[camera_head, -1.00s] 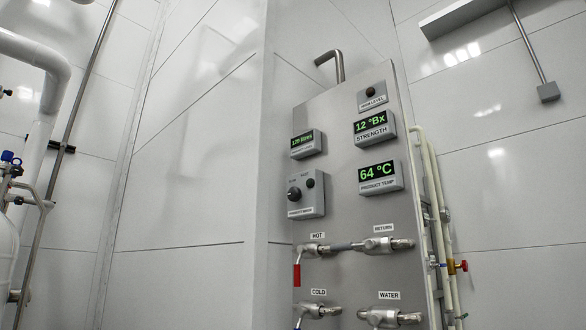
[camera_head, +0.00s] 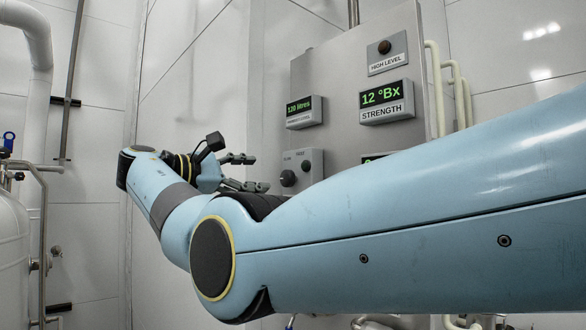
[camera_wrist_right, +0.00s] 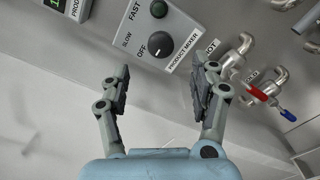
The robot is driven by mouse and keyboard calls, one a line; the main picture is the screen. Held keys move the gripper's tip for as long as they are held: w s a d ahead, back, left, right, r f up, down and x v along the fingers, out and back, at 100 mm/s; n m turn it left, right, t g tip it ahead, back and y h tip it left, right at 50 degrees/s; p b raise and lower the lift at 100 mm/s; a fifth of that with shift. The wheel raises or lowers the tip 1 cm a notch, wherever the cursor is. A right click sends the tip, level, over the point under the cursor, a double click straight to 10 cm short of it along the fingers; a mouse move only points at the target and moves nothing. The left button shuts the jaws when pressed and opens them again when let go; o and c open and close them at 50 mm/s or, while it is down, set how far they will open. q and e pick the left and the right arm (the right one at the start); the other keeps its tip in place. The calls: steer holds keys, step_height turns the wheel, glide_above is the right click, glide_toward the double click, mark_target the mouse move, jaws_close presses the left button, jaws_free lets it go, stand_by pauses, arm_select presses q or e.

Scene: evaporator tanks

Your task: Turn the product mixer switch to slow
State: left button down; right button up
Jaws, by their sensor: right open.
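The product mixer switch (camera_wrist_right: 160,45) is a round black knob on a grey box (camera_wrist_right: 181,28) marked OFF, SLOW and FAST in the right wrist view. A small pale mark shows on the knob; its exact setting is hard to read. In the head view the knob (camera_head: 288,178) shows just right of my right gripper (camera_head: 258,172). That gripper is open and empty, its fingers pointing at the panel. In the right wrist view the gripper (camera_wrist_right: 160,78) has its fingertips apart, short of the box, with the knob beyond the gap between them. My left gripper is out of view.
A second dark round control (camera_wrist_right: 158,9) sits on the same box. My right arm hides the panel's lower part in the head view.

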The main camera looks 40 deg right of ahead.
mark_target(285, 178)
steer(key=d, duration=0.1)
steer(key=d+p, duration=0.1)
steer(key=d, duration=0.1)
steer(key=d+p, duration=0.1)
steer(key=d, duration=0.1)
steer(key=shift+w+d+r, duration=0.1)
steer(key=shift+w+d, duration=0.05)
steer(key=shift+w, duration=0.1)
steer(key=d+p, duration=0.1)
steer(key=d, duration=0.2)
steer(key=shift+w+d+p, duration=0.15)
steer(key=shift+d+p, duration=0.25)
steer(key=shift+d+f, duration=0.2)
steer(key=shift+d, duration=0.05)
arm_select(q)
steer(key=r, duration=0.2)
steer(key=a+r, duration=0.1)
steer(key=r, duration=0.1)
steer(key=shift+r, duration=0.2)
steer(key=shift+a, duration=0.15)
arm_select(e)
steer(key=shift+c, duration=0.5)
